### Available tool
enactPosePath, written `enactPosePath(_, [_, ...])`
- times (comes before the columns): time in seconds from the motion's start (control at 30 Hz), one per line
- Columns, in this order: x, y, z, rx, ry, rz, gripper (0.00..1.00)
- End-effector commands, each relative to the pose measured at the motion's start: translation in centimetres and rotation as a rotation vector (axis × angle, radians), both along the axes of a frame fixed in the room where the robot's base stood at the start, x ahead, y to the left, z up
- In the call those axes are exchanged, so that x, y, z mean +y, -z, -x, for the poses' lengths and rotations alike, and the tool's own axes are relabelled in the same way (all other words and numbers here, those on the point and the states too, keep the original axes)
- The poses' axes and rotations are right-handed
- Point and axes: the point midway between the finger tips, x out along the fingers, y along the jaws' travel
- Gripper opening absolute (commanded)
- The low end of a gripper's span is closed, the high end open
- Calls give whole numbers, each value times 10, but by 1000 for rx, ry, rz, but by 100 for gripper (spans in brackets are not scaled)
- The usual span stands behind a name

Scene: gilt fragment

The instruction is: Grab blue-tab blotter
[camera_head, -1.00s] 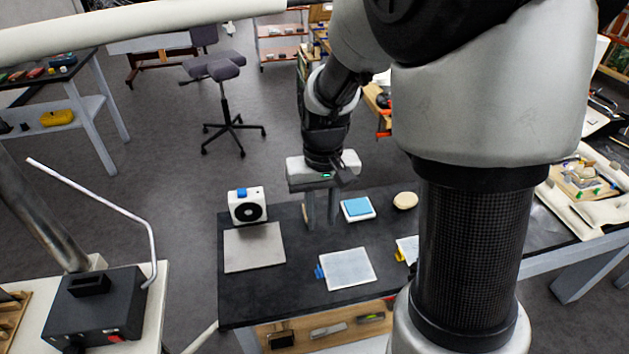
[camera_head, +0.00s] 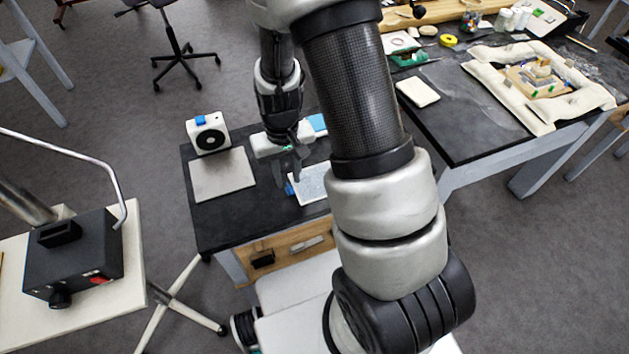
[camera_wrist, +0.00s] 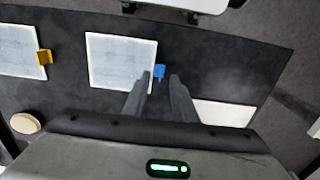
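The blue-tab blotter is a pale square pad with a white rim. It lies flat on the dark table (camera_head: 215,220) in the head view, where its right part is hidden behind my arm (camera_head: 313,183). The blotter shows whole in the wrist view (camera_wrist: 120,60). Its blue tab (camera_wrist: 159,71) sticks out from one edge. My gripper (camera_wrist: 160,77) is open and empty, its fingers pointing toward the tab. In the wrist view the tab appears between the fingertips; I cannot tell the height gap. My gripper also shows above the table in the head view (camera_head: 289,172).
A yellow-tab blotter (camera_wrist: 17,52) lies beyond the blue-tab one in the wrist view. A round tan pad (camera_wrist: 25,123) is near it. A grey plate (camera_head: 222,175) and a white box with a black disc (camera_head: 209,133) are left of my gripper in the head view.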

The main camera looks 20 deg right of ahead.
Motion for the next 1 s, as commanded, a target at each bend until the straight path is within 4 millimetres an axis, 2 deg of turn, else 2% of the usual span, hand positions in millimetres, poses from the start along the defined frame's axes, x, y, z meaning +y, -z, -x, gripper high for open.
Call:
enactPosePath(0.1, [1, 18, 1, 3, 1, 0, 25])
enactPosePath(0.2, [1, 25, 1, 2, 1, 0, 25])
enactPosePath(0.43, [1, 27, 0, -1, 1, -1, 25])
enactPosePath(0.47, [1, 27, 0, -1, 1, 0, 23])
enactPosePath(0.6, [1, 26, 0, 0, 1, 0, 0])
enactPosePath(1.0, [1, 22, 0, -2, 0, 0, 0])
